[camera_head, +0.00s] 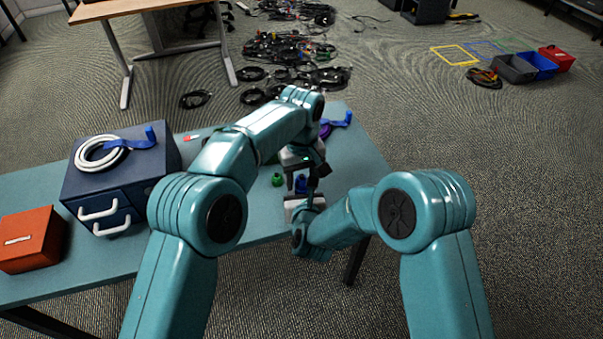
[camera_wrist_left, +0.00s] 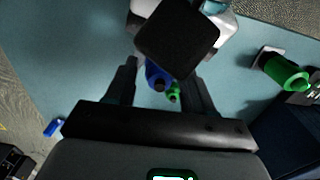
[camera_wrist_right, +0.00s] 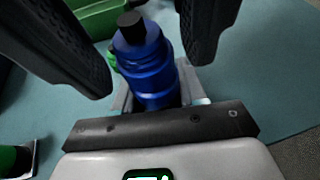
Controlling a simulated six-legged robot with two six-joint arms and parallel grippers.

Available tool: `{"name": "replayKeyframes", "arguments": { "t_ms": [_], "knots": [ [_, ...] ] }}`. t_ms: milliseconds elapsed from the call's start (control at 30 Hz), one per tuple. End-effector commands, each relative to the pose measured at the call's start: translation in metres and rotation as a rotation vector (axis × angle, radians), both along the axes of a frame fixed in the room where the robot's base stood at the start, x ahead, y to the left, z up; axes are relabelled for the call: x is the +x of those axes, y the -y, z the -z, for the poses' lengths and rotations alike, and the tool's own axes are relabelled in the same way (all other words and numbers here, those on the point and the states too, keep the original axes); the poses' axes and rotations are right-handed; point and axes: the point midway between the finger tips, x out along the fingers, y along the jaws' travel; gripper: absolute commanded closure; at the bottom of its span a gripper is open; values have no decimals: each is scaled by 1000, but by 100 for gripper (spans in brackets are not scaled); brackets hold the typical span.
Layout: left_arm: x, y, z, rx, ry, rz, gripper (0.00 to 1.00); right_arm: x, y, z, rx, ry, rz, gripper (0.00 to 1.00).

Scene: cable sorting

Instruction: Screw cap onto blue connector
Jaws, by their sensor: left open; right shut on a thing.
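The blue connector (camera_wrist_right: 150,75) stands between the fingers of my right gripper (camera_wrist_right: 155,95), which is shut on it. A short black cylindrical piece (camera_wrist_right: 132,28) sits at its top end; I cannot tell whether this is the cap. The blue connector also shows in the head view (camera_head: 301,184) and in the left wrist view (camera_wrist_left: 155,76). My left gripper (camera_wrist_left: 160,85) is open, with its fingers on either side of the connector and apart from it. In the head view its jaws (camera_head: 306,170) are over the connector, partly hidden by my arm.
A green connector (camera_head: 278,180) stands on the table (camera_head: 190,268) left of the grippers. A dark blue drawer box (camera_head: 118,185) with a coiled white cable (camera_head: 100,153) and a red box (camera_head: 30,240) are farther left. Cables (camera_head: 290,50) lie on the floor behind.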

Motion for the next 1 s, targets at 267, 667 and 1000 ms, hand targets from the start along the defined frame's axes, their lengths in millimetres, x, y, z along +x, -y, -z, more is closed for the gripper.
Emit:
{"name": "replayKeyframes", "arguments": {
  "t_ms": [267,667,1000],
  "knots": [
    [0,0,0,0,0,0,100,0,0,-1,0,1,0,100],
    [0,0,0,0,-1,512,100,0,0,-1,0,1,0,100],
    [0,0,0,0,-2,592,100,0,0,-1,0,1,1,100]
  ]
}}
